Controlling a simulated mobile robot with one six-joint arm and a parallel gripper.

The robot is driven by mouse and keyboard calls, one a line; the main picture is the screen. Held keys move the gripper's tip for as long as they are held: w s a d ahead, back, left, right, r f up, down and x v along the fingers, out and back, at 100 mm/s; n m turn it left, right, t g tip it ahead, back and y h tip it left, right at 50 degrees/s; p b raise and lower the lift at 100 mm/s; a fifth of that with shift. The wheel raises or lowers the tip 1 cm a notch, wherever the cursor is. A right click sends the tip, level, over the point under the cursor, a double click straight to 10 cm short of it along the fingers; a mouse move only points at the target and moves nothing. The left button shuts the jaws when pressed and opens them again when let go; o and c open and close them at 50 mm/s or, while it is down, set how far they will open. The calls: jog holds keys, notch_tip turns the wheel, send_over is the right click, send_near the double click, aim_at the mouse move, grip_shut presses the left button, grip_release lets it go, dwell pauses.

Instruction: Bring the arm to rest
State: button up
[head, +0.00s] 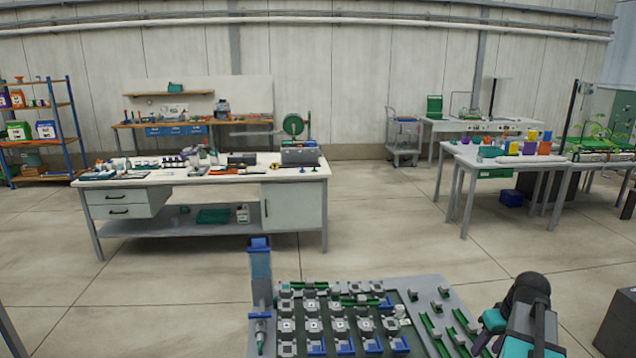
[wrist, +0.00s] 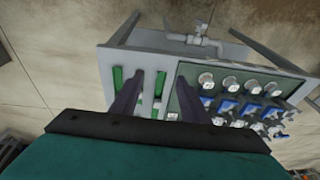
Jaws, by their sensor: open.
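My gripper (wrist: 162,76) shows in the wrist view with its two dark fingers apart and nothing between them. It is over the grey skid table (wrist: 118,62), above its side with green strips (wrist: 160,83). I cannot tell the exact height. Part of my arm (head: 528,300) shows at the lower right of the head view, bent beside the skid table (head: 432,287).
The skid carries several grey valve blocks with blue parts (head: 312,326) and a grey pipe fitting (wrist: 196,40). A blue-capped post (head: 260,270) stands at its left edge. A dark box (head: 617,322) is at the right. Open floor (head: 385,220) lies beyond, before the workbench (head: 293,205).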

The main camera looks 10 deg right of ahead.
jog(key=s+a+f+g+y, duration=0.1)
jog(key=a+f+g, duration=0.1)
jog(key=a+f, duration=1)
jog(key=s+a+f+g, duration=0.2)
jog(key=a+f, duration=0.9)
jog(key=f, duration=0.1)
jog(key=s+a+f+g+h, duration=0.1)
jog(key=s+a+f+g, duration=0.1)
jog(key=s+a+f, duration=0.7)
jog(key=s+a+f+g, duration=0.2)
jog(key=s+a+f, duration=0.55)
jog(key=s, duration=0.45)
notch_tip(320, 180, down, 10)
jog(key=b, duration=1)
jog(key=shift+w+r+n, duration=0.15)
jog(key=shift+w+n, duration=0.05)
jog(key=shift+n, duration=0.2)
